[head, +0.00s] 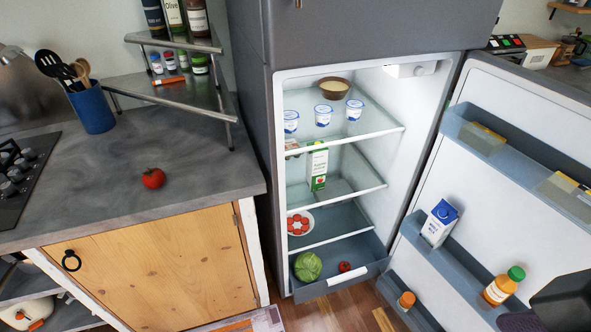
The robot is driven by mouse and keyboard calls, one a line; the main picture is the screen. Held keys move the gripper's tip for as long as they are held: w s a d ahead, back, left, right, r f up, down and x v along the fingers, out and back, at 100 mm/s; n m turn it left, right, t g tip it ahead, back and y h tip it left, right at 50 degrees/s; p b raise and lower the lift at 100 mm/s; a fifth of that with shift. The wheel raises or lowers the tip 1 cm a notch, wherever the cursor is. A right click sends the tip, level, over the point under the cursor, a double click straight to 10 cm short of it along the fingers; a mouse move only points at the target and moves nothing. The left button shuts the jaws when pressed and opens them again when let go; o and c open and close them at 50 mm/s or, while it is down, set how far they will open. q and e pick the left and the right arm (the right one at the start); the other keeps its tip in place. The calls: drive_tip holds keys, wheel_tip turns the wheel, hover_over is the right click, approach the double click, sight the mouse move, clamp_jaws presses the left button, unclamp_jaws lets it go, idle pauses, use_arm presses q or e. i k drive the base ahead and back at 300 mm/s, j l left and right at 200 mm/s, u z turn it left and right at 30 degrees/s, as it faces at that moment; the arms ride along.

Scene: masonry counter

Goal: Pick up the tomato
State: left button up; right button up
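A red tomato (153,178) with a green stem sits alone on the grey counter (195,195), near its front edge. A second small tomato (345,267) lies in the bottom drawer of the open fridge, beside a green cabbage (308,266). Dark parts of my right gripper (548,306) show at the lower right corner, in front of the fridge door and far from both tomatoes. They are cut off by the frame, so I cannot tell whether it is open or shut. My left gripper is not in view.
A blue utensil holder (92,109) and a metal corner rack (182,93) stand behind the counter tomato. A stove (22,175) is at left. The fridge door (500,180) stands wide open at right. The counter around the tomato is clear.

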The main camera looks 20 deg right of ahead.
sight(153, 179)
drive_tip(key=z, duration=1)
drive_tip(key=u, duration=1.5)
